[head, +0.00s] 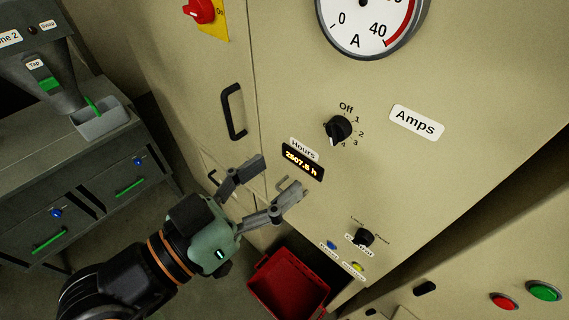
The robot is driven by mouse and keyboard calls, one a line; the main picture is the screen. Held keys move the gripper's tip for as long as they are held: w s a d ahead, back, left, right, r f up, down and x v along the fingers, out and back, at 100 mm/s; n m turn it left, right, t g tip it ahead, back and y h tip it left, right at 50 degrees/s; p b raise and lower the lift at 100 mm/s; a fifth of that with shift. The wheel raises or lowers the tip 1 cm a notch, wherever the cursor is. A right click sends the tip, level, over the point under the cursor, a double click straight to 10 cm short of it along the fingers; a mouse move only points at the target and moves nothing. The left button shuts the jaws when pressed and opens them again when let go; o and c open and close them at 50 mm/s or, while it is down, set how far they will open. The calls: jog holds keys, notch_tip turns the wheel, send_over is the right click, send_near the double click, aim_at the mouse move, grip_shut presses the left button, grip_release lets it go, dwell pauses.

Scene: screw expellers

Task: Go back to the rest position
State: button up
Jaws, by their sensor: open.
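My gripper (273,180) is open and empty, with its two fingers apart. It is in front of the beige cabinet, just below and left of the Hours display (302,162). My arm reaches in from the lower left. The black rotary knob (338,129), with Off and numbered positions around it, is up and right of my gripper. I cannot tell whether the fingers touch the cabinet.
A red bin (288,287) stands below my gripper. A black door handle (233,111) and a red switch (200,10) are on the cabinet. A grey bench (60,165) with drawers is at left. Red (503,301) and green (543,291) buttons are lower right.

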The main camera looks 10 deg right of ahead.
dwell(0.4)
jog(key=w+d+f+n+t+y, duration=0.25)
jog(key=f+n+y, duration=0.35)
jog(key=f, duration=0.5)
jog(key=s+a+f+n+y, duration=0.4)
jog(key=a+f+y, duration=0.2)
jog(key=f+y, duration=0.3)
notch_tip(320, 180, up, 30)
jog(key=t+p, duration=0.1)
jog(key=p, duration=2.8)
jog(key=shift+w+y, duration=0.35)
jog(key=shift+y, duration=0.05)
